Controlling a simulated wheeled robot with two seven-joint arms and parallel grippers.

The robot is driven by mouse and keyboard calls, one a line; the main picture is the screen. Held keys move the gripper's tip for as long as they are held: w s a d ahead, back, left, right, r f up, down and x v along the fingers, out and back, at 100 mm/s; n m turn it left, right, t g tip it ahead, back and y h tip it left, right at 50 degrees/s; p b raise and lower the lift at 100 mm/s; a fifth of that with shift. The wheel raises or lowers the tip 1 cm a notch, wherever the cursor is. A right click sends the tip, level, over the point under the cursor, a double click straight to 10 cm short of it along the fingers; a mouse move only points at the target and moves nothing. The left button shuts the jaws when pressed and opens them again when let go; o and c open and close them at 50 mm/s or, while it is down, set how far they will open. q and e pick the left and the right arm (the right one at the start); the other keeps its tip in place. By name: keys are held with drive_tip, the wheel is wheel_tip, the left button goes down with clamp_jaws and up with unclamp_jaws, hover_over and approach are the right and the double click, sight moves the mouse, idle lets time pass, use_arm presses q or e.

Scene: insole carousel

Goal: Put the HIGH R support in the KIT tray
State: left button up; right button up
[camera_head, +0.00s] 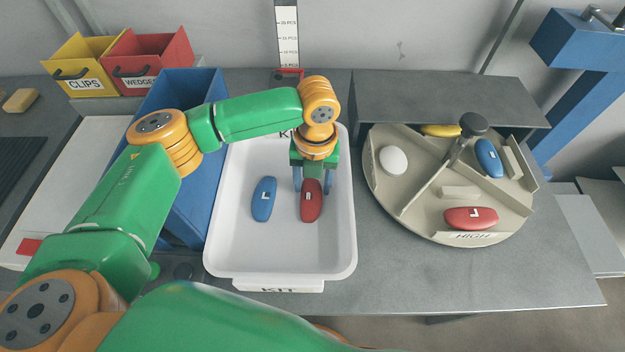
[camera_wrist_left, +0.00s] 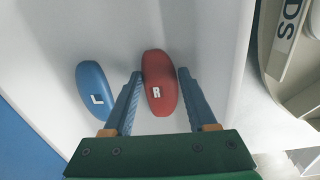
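The red support marked R (camera_head: 311,205) lies in the white KIT tray (camera_head: 280,268), right of the tray's middle. My left gripper (camera_head: 312,188) is over the tray at the far end of this support. In the left wrist view its two fingers (camera_wrist_left: 160,72) are spread, one on each side of the red R support (camera_wrist_left: 156,68), with a gap showing on both sides. A red support marked L (camera_head: 470,218) lies in the HIGH compartment of the round carousel (camera_head: 420,215). My right gripper is not in view.
A blue support marked L (camera_head: 264,200) lies in the tray, left of the red one. The carousel also holds a blue support (camera_head: 488,158), a white piece (camera_head: 393,160) and a yellow piece (camera_head: 441,130). A tall blue bin (camera_head: 183,215) stands left of the tray.

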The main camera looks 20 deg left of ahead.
sight(314, 189)
use_arm(q)
drive_tip(key=shift+o, duration=1.3)
wheel_tip(314, 189, up, 12)
drive_tip(key=shift+d+r, duration=0.15)
drive_tip(key=shift+d, duration=0.05)
